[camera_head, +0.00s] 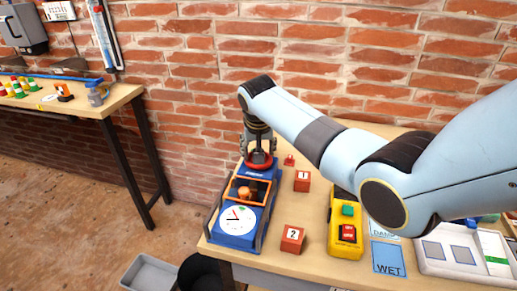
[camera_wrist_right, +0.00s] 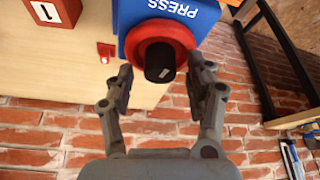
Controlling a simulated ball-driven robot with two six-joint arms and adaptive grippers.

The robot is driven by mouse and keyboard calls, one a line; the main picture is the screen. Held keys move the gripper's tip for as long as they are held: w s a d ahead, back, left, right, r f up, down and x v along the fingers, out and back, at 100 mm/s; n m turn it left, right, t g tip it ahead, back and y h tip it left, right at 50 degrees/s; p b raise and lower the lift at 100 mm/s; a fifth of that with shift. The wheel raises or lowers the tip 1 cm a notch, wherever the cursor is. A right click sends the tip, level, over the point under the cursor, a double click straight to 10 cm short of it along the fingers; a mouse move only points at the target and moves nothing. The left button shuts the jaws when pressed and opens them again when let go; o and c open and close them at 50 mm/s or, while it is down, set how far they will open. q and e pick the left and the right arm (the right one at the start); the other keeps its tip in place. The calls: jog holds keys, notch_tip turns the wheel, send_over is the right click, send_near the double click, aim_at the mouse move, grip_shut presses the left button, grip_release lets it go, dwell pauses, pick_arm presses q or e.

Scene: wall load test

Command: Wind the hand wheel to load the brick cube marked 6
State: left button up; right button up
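The blue press (camera_head: 238,219) stands on the bench with a white dial (camera_head: 237,220) and an orange-framed opening. An orange piece (camera_head: 245,193) is in the opening; no number on it is readable. The red hand wheel (camera_head: 259,161) is at its far end. My right gripper (camera_head: 258,149) is at the wheel. In the right wrist view, the open fingers of my right gripper (camera_wrist_right: 160,72) stand either side of the wheel's black hub (camera_wrist_right: 160,62), with gaps visible. No cube marked 6 is readable. My left gripper is out of view.
Brick cubes marked 1 (camera_head: 302,181) and 2 (camera_head: 292,239) stand right of the press. A small red piece (camera_head: 289,160) is near the wheel. A yellow box (camera_head: 346,236) with buttons, a blue WET mat (camera_head: 388,259) and a white tray (camera_head: 440,268) lie farther right. A brick wall rises behind.

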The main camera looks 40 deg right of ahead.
jog(key=shift+a+r, duration=0.1)
jog(key=shift+r, duration=0.1)
jog(key=v, duration=1.1)
jog(key=shift+r, duration=0.25)
jog(key=shift+s, duration=0.1)
